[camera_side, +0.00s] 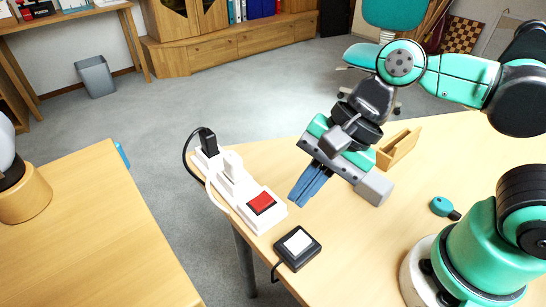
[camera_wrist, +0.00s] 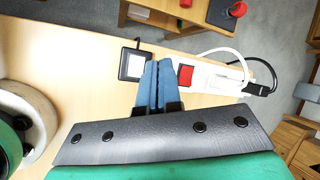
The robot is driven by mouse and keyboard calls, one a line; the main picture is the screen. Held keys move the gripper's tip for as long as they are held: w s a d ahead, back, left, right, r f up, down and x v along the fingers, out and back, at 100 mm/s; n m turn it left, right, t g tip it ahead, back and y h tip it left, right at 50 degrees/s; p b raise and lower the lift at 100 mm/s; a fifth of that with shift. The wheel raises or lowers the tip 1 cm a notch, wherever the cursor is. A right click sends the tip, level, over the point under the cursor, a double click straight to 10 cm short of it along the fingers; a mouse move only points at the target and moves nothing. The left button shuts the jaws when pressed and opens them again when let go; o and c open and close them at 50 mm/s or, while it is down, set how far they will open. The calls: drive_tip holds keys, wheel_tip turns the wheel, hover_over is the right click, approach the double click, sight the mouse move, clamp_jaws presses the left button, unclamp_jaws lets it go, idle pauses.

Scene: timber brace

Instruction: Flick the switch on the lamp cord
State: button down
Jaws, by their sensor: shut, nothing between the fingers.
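A black switch box with a white square button (camera_side: 298,242) lies on the table near its front-left edge. It also shows in the wrist view (camera_wrist: 131,65), left of the fingertips. A dark cord runs from it over the table edge, and its far end is hidden. A lamp with a round wooden base (camera_side: 24,196) stands on the other table at the left, partly cut off. My gripper (camera_side: 303,196) is shut and empty, its blue fingers pointing down above the table. It is above and behind the box, apart from it. The closed fingers also show in the wrist view (camera_wrist: 157,64).
A white power strip (camera_side: 277,217) with a red switch (camera_side: 261,203) and plugs lies along the left table edge, close to the box. A wooden holder (camera_side: 398,149) and a teal key-like object (camera_side: 444,208) lie to the right. A floor gap separates the tables.

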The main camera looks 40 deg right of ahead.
sight(288, 242)
drive_tip(key=shift+f, duration=0.1)
drive_tip(key=f, duration=0.4)
drive_tip(key=shift+w+d, duration=0.15)
drive_tip(key=shift+d, duration=0.15)
drive_tip(key=shift+d+f, duration=0.15)
drive_tip(key=shift+f, duration=1)
drive_tip(key=shift+d+f, duration=0.15)
drive_tip(key=shift+f, duration=0.95)
idle(0.5)
drive_tip(key=shift+f, duration=0.4)
idle(0.3)
drive_tip(key=shift+r, duration=0.4)
drive_tip(key=shift+r, duration=0.1)
drive_tip(key=shift+a+r, duration=0.2)
drive_tip(key=shift+r, duration=1)
drive_tip(key=shift+a+r, duration=0.15)
drive_tip(key=shift+r, duration=1.05)
